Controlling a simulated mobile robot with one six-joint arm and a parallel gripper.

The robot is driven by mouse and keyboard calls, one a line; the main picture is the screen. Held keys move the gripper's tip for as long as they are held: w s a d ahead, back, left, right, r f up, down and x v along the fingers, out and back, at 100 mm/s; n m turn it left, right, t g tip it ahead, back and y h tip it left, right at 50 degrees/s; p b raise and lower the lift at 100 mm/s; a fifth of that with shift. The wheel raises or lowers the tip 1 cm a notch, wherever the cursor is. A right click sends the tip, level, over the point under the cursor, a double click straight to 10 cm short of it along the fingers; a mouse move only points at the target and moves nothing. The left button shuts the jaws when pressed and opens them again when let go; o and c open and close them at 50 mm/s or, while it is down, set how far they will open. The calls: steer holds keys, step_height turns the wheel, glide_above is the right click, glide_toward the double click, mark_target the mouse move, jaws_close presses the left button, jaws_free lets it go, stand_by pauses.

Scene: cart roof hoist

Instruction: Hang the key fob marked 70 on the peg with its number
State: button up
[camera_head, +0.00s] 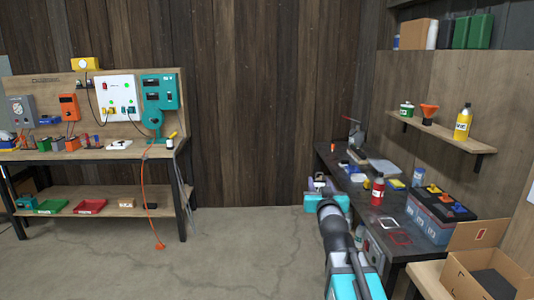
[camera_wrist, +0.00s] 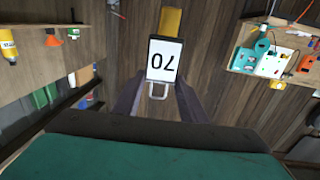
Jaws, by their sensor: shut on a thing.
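The key fob marked 70 (camera_wrist: 165,60) is in my wrist view, between the two fingers of my gripper (camera_wrist: 158,92). It has a white face with a black 70 that reads upside down, a yellow end at the top of the picture and a metal loop at the bottom. My gripper is shut on it. In the head view my gripper (camera_head: 319,185) is in the air in front of the dark workbench (camera_head: 400,222); the fob is too small to make out clearly there. I cannot make out any numbered peg in either view.
A wooden bench (camera_head: 100,153) with a panel of electrical boxes stands at the left. A wall shelf (camera_head: 440,130) with bottles is at the right. An open cardboard box (camera_head: 480,272) is at front right. The floor (camera_head: 240,245) between the benches is mostly clear, with an orange cord (camera_head: 148,205) at the left.

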steer(key=shift+a+r+y, duration=0.3)
steer(key=shift+a+r, duration=0.05)
steer(key=shift+r, duration=0.15)
steer(key=shift+r, duration=0.1)
steer(key=shift+f, duration=0.2)
steer(key=shift+d+f, duration=0.2)
steer(key=shift+f, duration=0.1)
steer(key=shift+d+f+h, duration=0.2)
steer(key=shift+d+h, duration=0.15)
steer(key=shift+h, duration=0.15)
steer(key=shift+d, duration=0.15)
